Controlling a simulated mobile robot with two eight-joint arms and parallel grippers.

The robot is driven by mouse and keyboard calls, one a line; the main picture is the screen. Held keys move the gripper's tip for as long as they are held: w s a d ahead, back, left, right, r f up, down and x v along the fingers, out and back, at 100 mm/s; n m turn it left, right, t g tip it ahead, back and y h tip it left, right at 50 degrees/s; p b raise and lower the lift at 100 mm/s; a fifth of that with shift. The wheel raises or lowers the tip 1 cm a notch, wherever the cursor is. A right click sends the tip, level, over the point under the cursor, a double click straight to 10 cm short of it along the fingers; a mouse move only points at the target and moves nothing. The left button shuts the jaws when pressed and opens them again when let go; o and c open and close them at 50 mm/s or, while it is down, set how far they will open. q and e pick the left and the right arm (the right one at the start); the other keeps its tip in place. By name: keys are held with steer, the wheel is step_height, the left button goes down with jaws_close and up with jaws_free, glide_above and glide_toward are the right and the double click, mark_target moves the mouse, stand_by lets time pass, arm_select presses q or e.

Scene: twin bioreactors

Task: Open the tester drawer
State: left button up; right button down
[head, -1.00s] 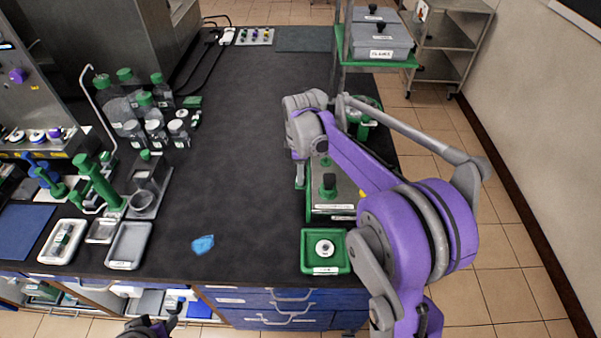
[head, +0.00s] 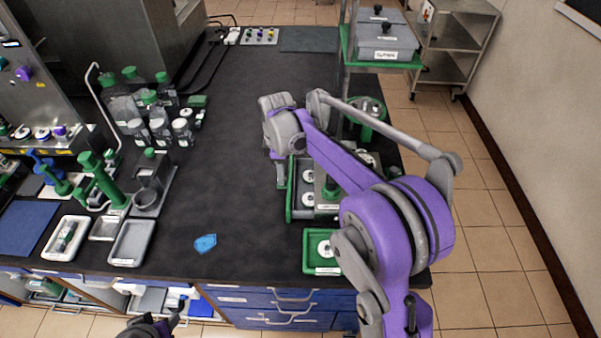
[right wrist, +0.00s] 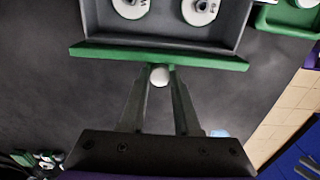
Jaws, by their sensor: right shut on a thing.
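The tester (head: 331,190) stands on the right side of the bench, partly hidden by my right arm. Its drawer is pulled out to the left, and two white discs show in it (head: 308,199). In the right wrist view, the drawer's green front (right wrist: 105,52) and grey tray (right wrist: 160,43) lie ahead of the gripper. My right gripper (right wrist: 160,88) is shut on the drawer's round white knob (right wrist: 160,75). In the head view that gripper (head: 281,182) is at the drawer's left side. My left gripper (head: 172,325) is low at the front edge; its jaw opening is unclear.
A green tray with a white disc (head: 314,262) sits in front of the tester. A blue scrap (head: 205,244) lies on the dark bench (head: 235,150). The bench left of the drawer is clear. Bottles (head: 160,128) and white trays (head: 131,243) stand further left.

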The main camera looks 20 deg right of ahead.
steer(key=a, duration=0.1)
steer(key=w+a, duration=0.1)
steer(key=a, duration=0.1)
steer(key=w+a, duration=0.1)
steer(key=shift+w+a, duration=0.1)
steer(key=shift+a, duration=0.15)
steer(key=c, duration=0.6)
jaws_free()
steer(key=shift+r, duration=0.1)
step_height(320, 180, up, 11)
steer(key=shift+f+p, duration=0.15)
steer(key=shift+p, duration=0.2)
steer(key=shift+d, duration=0.1)
